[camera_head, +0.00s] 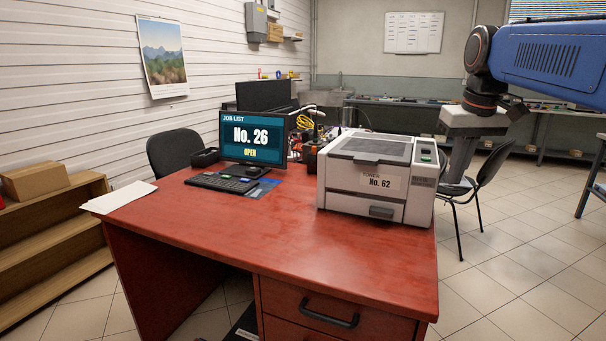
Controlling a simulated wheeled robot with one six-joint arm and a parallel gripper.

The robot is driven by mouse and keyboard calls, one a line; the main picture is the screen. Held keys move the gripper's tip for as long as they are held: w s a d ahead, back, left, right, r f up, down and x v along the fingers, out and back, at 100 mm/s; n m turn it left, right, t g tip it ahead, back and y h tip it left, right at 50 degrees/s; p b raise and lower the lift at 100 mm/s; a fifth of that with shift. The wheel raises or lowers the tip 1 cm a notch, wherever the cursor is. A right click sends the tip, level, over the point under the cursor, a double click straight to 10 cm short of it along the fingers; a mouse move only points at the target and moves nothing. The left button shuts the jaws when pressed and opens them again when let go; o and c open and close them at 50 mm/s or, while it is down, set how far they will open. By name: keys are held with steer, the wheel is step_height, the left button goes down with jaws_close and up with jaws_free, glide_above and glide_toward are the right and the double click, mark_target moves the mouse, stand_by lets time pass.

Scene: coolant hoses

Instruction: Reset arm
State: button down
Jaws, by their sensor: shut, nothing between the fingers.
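My gripper (456,186) hangs at the right, below the dark wrist joint of my blue arm. It points down, with its fingers together and empty.
A red desk (250,230) fills the middle, its front left clear. On it are a monitor (252,138) reading "JOB LIST No. 26 OPEN", a keyboard (222,182) and papers (118,197). A black chair (484,180) stands at the right. Wooden shelves (50,235) stand at the left.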

steer(key=s+a+f+t, duration=0.1)
steer(key=s+a+f, duration=0.1)
steer(key=s+f, duration=1)
steer(key=s+a+f+t, duration=0.1)
steer(key=s+a+f, duration=0.1)
steer(key=s+f, duration=1)
steer(key=shift+a+f+m, duration=0.4)
steer(key=shift+f, duration=0.5)
